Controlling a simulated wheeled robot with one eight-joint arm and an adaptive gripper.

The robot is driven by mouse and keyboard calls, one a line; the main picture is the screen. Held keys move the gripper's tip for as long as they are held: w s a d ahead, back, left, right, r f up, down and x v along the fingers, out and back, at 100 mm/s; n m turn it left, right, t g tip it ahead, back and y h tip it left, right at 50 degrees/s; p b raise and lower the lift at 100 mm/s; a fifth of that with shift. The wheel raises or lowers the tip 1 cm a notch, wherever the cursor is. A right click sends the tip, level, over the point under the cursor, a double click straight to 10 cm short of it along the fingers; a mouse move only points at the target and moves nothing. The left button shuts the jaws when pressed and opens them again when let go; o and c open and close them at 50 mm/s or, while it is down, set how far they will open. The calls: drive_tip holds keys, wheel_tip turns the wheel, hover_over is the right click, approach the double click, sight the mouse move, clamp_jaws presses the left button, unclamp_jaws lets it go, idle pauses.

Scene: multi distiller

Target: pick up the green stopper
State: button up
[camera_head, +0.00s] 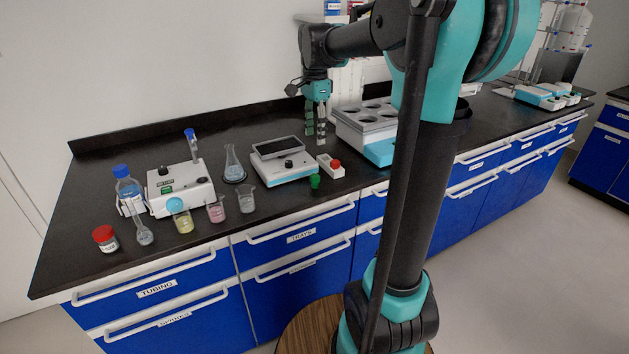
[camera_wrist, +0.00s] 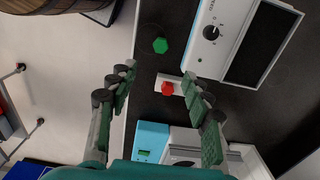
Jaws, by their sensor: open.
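The green stopper (camera_head: 315,181) is a small dark-green piece on the black bench top, near the front edge and in front of the scale. In the wrist view the green stopper (camera_wrist: 160,45) shows as a green hexagonal top, beyond my fingertips and clear of them. My gripper (camera_head: 315,122) points down above the bench, behind the stopper and to the left of the grey rack. In the wrist view my gripper (camera_wrist: 158,76) is open, its two fingers wide apart with nothing held. The underside of the stopper is hidden.
A white box with a red knob (camera_head: 335,164) stands right beside the stopper; its red knob (camera_wrist: 167,88) appears between my fingers. The scale (camera_head: 283,172) is behind left, the grey rack (camera_head: 350,129) to the right. Beakers and a flask (camera_head: 233,165) stand further left.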

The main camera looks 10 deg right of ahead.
sight(315, 176)
wheel_tip(315, 176, down, 17)
drive_tip(key=shift+w+r, duration=0.1)
idle(0.6)
drive_tip(key=shift+c, duration=0.2)
drive_tip(key=c, duration=0.8)
